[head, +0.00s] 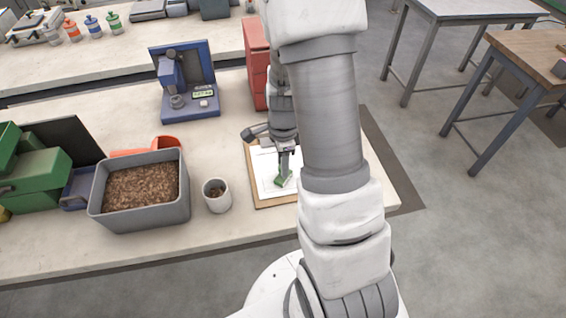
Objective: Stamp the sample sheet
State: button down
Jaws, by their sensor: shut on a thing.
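The sample sheet (265,167) is white paper lying on a brown board (254,189) at the right part of the bench. The stamp appears tilted, low over the middle of the sheet. I cannot tell whether it touches the paper. My arm hides the right part of the sheet and board. No mark can be made out on the paper.
A grey bin of brown pellets (97,199) and a white cup (218,202) stand left of the board. A blue device with a display (190,111) and a red cabinet (256,60) stand behind. A green machine (38,178) is far left. Bare bench lies along the front edge.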

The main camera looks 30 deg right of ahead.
jog(key=shift+r+p, duration=3)
jog(key=shift+r, duration=0.45)
